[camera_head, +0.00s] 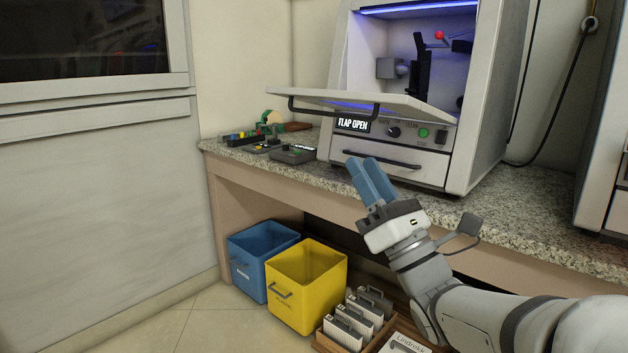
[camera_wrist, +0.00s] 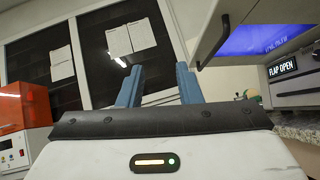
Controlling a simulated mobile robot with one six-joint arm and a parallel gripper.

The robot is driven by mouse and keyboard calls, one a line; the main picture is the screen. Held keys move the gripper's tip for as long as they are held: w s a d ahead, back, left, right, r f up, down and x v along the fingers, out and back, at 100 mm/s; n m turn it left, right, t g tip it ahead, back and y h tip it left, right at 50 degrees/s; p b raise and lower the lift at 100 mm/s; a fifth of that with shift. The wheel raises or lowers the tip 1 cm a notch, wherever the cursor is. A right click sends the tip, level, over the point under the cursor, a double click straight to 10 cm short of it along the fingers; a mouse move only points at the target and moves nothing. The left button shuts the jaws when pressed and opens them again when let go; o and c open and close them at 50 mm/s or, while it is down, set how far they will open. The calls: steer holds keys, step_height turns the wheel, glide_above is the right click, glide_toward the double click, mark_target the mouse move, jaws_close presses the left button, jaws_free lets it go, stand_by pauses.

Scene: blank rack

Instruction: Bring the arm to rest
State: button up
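My gripper (camera_head: 364,167) has two blue fingers. In the head view it is raised in front of the granite counter (camera_head: 515,213), below the open flap of the grey machine (camera_head: 490,100). The fingers point up and to the left. In the wrist view the gripper (camera_wrist: 158,76) shows its fingers apart, with nothing between them. My arm reaches up from the lower right of the head view.
The machine's lowered flap (camera_head: 340,100) juts out close above the gripper. A blue bin (camera_head: 250,262) and a yellow bin (camera_head: 300,285) stand on the floor, beside a wooden crate (camera_head: 325,342) of boxes. Small devices (camera_head: 292,154) lie at the counter's left end.

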steer(key=w+d+r+m+g+h+p, duration=0.25)
steer(key=m+h+p, duration=0.45)
steer(key=m+p, duration=0.35)
steer(key=w+d+r+m+g+h+p, duration=0.2)
steer(key=w+d+m+g+h+p, duration=0.15)
steer(key=m+h+p, duration=0.65)
steer(key=s+r+m+g+p, duration=0.2)
steer(key=s+m+g+p, duration=0.4)
steer(key=s+m+p, duration=0.3)
steer(key=s+d+r+m+g+y+p, duration=0.1)
steer(key=s+r+m+g+p, duration=0.1)
steer(key=s+m+g+p, duration=0.5)
steer(key=s+m+p, duration=0.2)
steer(key=m, duration=0.1)
steer(key=shift+s, duration=0.3)
steer(key=shift+d, duration=0.15)
